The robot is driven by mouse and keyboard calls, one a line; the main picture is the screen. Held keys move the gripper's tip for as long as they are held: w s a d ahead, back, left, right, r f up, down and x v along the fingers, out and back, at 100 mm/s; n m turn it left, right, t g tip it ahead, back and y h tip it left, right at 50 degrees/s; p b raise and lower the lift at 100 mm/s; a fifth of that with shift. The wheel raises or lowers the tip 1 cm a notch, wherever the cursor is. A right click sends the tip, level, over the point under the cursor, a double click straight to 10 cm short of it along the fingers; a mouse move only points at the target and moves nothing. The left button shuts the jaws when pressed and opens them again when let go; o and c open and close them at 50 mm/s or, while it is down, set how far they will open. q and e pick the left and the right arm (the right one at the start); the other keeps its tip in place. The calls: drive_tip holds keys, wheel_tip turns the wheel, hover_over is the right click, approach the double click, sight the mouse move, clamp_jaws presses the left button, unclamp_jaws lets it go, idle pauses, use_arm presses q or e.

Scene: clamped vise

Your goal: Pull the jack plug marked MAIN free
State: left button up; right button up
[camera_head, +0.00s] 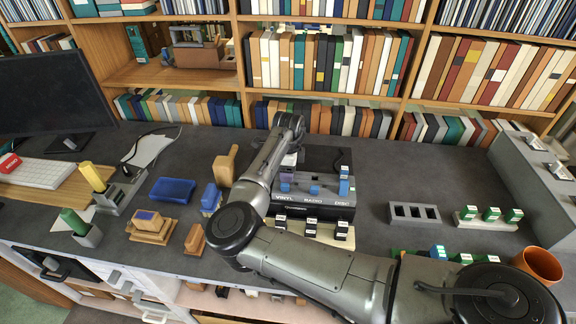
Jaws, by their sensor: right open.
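A dark box (310,207) marked VINYL, RADIO and DISK stands mid-desk, partly behind my right arm. Blue plugs sit along its top, one of them upright at the right (344,184). Several black plugs with white labels (311,226) stand on a pale strip in front of the box. Green plugs with white labels stand on a pale holder (485,222) at the right. I cannot read MAIN on any plug. My right gripper (289,164) is open, pointing down at the rear left of the box; its fingertips are small and hard to make out. My left gripper is not in view.
A grey slotted block (414,214) lies right of the box, and an orange cup (538,264) stands at the right front. Blue trays, wooden blocks (152,226) and a keyboard (47,173) occupy the left. Bookshelves line the back.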

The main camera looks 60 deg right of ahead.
drive_tip(key=c, duration=1)
drive_tip(key=shift+r, duration=0.15)
drive_tip(key=shift+r+p, duration=1.25)
drive_tip(key=shift+p, duration=0.25)
drive_tip(key=shift+r+p, duration=0.6)
drive_tip(key=shift+p, duration=0.05)
drive_tip(key=shift+r, duration=0.1)
